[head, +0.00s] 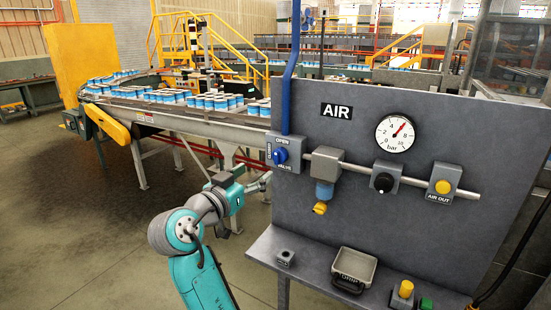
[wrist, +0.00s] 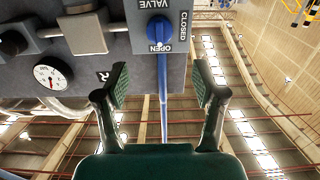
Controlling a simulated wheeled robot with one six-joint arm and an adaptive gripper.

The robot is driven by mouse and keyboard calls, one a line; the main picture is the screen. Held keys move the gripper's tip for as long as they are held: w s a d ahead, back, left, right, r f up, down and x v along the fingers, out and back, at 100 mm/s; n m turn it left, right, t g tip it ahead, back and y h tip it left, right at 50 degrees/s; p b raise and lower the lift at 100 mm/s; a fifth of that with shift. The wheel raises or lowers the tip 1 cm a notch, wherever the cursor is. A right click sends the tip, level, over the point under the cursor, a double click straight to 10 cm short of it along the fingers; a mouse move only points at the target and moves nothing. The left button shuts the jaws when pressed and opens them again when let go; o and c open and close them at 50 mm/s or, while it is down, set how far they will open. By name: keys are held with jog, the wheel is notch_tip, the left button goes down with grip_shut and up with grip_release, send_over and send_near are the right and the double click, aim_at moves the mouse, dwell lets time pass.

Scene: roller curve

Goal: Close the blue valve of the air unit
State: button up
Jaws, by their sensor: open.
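The blue valve (head: 280,155) is a knob on a grey box at the left edge of the grey air panel (head: 330,200). In the wrist view the blue knob (wrist: 159,29) points towards the OPEN label; the CLOSED label is at its side. My gripper (head: 266,182) is below and in front of the valve in the head view, apart from it. In the wrist view its two fingers are spread with nothing between them (wrist: 160,83), and the knob lies beyond the fingertips, roughly centred between them.
A blue pipe (head: 290,80) rises from the valve box. Right of it are a filter with a yellow tip (head: 322,195), a black knob (head: 383,182), a yellow AIR OUT button (head: 443,187) and a gauge (head: 396,133). A shelf below holds a tray (head: 353,268). A can conveyor (head: 190,115) stands behind.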

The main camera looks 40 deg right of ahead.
aim_at(276, 157)
jog(key=x, duration=1)
jog(key=shift+w+d, duration=0.1)
jog(key=shift+d, duration=0.3)
jog(key=shift+c, duration=0.2)
jog(key=c, duration=1.1)
